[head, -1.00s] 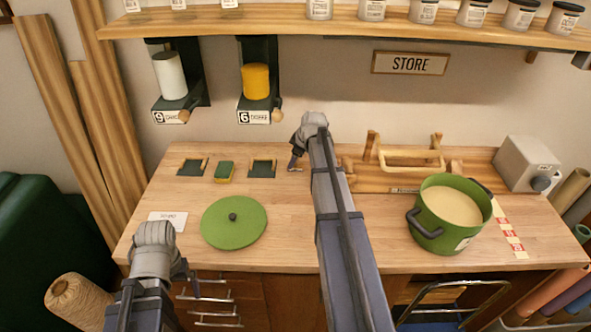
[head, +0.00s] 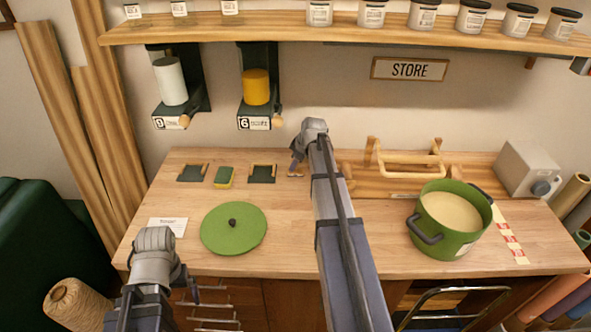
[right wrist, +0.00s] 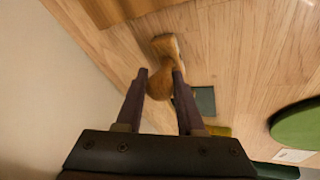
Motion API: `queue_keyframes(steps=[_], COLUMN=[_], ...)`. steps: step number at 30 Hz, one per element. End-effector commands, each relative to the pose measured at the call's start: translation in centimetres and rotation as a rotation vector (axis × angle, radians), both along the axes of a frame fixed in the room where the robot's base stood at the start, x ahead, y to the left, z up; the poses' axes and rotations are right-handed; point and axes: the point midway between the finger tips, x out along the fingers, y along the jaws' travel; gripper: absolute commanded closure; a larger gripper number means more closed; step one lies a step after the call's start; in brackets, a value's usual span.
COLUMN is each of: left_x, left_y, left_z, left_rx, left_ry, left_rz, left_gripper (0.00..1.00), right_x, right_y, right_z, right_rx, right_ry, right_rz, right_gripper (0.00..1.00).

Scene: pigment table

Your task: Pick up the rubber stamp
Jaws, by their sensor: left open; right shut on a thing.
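The rubber stamp (right wrist: 160,84) shows in the right wrist view as a wooden piece with a rounded knob. The knob sits between the two fingers of my right gripper (right wrist: 160,75), which is shut on it. In the head view my right gripper (head: 296,167) is low over the back of the worktop, and only a small tan bit of the stamp shows under it. I cannot tell whether the stamp touches the table. My left gripper (head: 188,289) is open and empty at the front left edge of the table.
A green lid (head: 233,240) lies on the left of the worktop. Two dark pads (head: 262,176) flank a green-yellow sponge (head: 224,177). A green pot (head: 424,231) and a wooden rack (head: 408,181) stand to the right.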

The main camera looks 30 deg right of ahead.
Motion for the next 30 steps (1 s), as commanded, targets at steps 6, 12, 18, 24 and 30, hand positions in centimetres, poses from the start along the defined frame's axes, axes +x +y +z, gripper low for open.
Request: queue_keyframes(steps=[6,12,18,24,30], left_x=[0.0,0.0,0.0,0.0,0.0], left_y=[0.0,0.0,0.0,0.0,0.0], left_z=[0.0,0.7,2.7,5.8,8.9], left_rx=[0.0,0.0,0.0,0.0,0.0], left_ry=[0.0,0.0,0.0,0.0,0.0], left_rz=[0.0,0.0,0.0,-0.001,-0.002], left_gripper=[0.0,0.0,0.0,0.0,0.0], right_x=[0.0,0.0,0.0,0.0,0.0], right_y=[0.0,0.0,0.0,0.0,0.0], right_z=[0.0,0.7,2.7,5.8,8.9], right_rx=[-0.001,-0.001,0.0,0.0,0.0], right_ry=[0.001,0.001,0.0,0.0,0.0], right_rz=[0.0,0.0,0.0,0.0,0.0], right_gripper=[1.0,1.0,1.0,1.0,1.0])
